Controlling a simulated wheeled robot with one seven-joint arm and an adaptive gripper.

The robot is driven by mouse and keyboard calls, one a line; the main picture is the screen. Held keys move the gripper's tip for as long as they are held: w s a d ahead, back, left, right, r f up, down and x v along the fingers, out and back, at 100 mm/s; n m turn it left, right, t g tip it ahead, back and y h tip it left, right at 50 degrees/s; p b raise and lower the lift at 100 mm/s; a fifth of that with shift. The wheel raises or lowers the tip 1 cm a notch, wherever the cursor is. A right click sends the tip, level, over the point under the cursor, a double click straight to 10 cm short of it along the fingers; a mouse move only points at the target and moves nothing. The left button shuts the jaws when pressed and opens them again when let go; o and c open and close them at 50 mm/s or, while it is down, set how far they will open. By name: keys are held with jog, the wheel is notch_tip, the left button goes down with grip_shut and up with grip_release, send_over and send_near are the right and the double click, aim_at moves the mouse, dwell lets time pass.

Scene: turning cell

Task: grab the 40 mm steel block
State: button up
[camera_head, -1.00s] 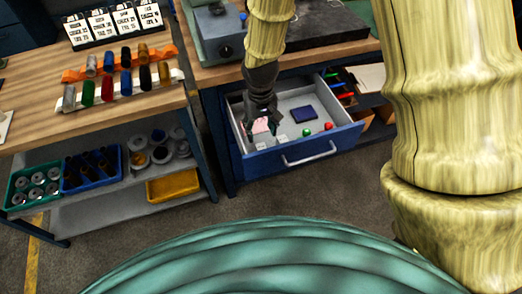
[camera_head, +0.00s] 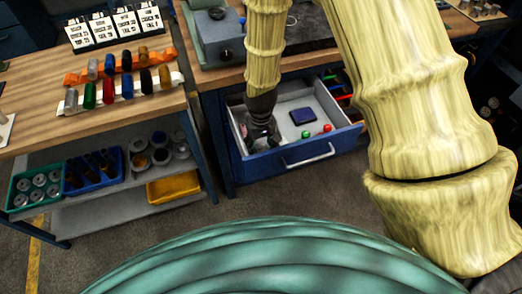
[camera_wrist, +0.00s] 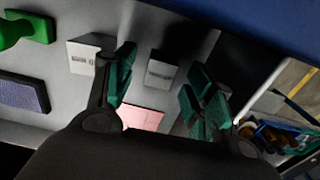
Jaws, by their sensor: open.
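My gripper (camera_head: 262,138) is low over the left front part of the open blue drawer (camera_head: 316,151). In the wrist view, the open fingers (camera_wrist: 161,76) are on either side of a grey block with a small printed label (camera_wrist: 161,74), which appears just beyond them. I cannot tell if they touch it. A second labelled grey block (camera_wrist: 82,58) lies to the left, outside the left finger. The labels are too small to read, so I cannot tell which block is 40 mm. In the head view, my gripper hides both grey blocks.
A pink piece (camera_wrist: 138,117) lies in the drawer near the fingers. A dark blue block (camera_head: 303,116), a green piece (camera_head: 305,134) and a red piece (camera_head: 327,128) lie to the right. The drawer's front wall is close to my gripper.

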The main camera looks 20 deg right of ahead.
jog(key=shift+f, duration=1.25)
grip_shut()
